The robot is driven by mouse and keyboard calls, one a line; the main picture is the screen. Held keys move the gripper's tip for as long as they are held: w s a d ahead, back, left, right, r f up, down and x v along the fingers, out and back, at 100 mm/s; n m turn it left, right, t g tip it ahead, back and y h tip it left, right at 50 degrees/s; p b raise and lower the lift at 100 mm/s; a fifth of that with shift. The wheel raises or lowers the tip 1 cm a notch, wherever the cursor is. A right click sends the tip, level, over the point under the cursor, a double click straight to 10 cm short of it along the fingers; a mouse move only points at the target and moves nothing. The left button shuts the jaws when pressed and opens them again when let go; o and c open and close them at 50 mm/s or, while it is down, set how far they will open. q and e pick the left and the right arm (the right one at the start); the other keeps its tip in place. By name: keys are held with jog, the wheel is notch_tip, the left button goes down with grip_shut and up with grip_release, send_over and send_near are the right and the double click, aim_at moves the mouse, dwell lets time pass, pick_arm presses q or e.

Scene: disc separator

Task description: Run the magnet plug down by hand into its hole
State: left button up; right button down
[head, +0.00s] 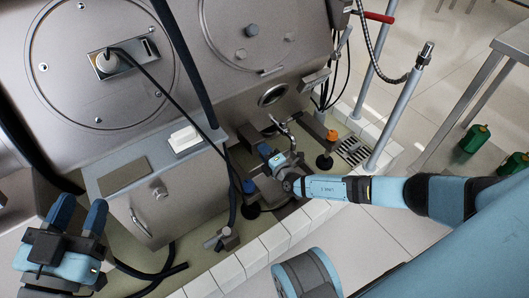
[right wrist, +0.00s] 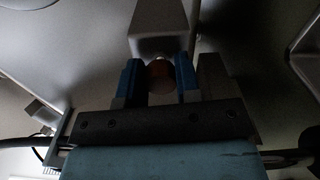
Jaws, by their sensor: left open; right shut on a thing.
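In the right wrist view, my right gripper (right wrist: 160,82) has its two blue fingers shut on a small round brownish thing, which I take to be the magnet plug (right wrist: 161,74). A bright metal bit shows at its top, right under a pale grey block (right wrist: 160,30). I cannot tell whether the plug sits in its hole or only touches it; the hole is hidden. In the head view the right gripper (head: 271,157) is low beside the machine's base, and the plug is hidden there. My left gripper (head: 80,214) is open and empty at the lower left, away from the plug.
The grey separator (head: 215,165) fills the upper left. A black cable (head: 160,85) hangs across the front. White curb tiles (head: 255,255) edge the base. Green bottles (head: 474,138) stand far right.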

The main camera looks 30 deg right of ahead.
jog(key=c, duration=0.7)
grip_release()
jog(key=shift+s+f, duration=0.15)
jog(key=shift+s, duration=0.15)
jog(key=shift+c, duration=0.2)
jog(key=shift+w, duration=0.1)
jog(key=s, duration=0.3)
jog(key=shift+d, duration=0.2)
